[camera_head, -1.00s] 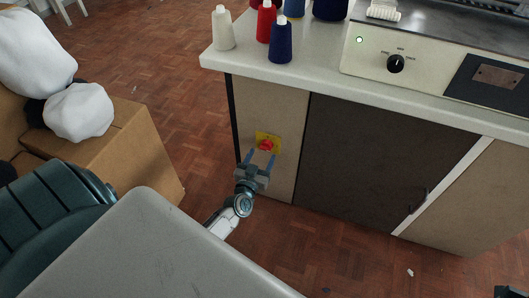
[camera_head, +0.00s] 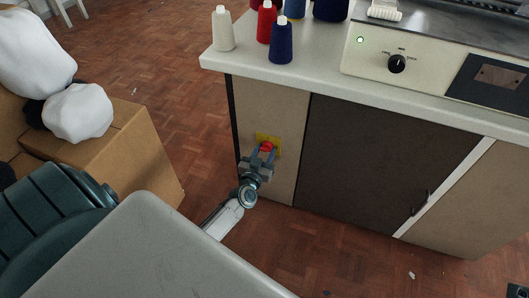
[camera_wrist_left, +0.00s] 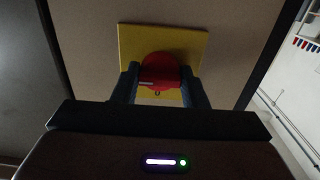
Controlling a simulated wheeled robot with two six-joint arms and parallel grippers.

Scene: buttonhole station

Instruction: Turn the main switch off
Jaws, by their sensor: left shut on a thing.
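The main switch is a red knob (camera_head: 267,146) on a yellow plate (camera_head: 276,142) on the beige front panel of the cabinet, below the worktop. In the left wrist view the red knob (camera_wrist_left: 158,70) is in the middle of the yellow plate (camera_wrist_left: 190,42), with a pale line across it. My left gripper (camera_head: 262,154) is at the switch, shut on the red knob, one finger on each side of it. The fingers (camera_wrist_left: 159,84) hide part of the knob's sides. My right gripper is not in view.
The worktop (camera_head: 330,60) overhangs above the switch and carries thread cones, such as the navy one (camera_head: 280,44). A dark cabinet door (camera_head: 375,155) is right of the switch. A cardboard box (camera_head: 135,150) stands at the left, with open floor between.

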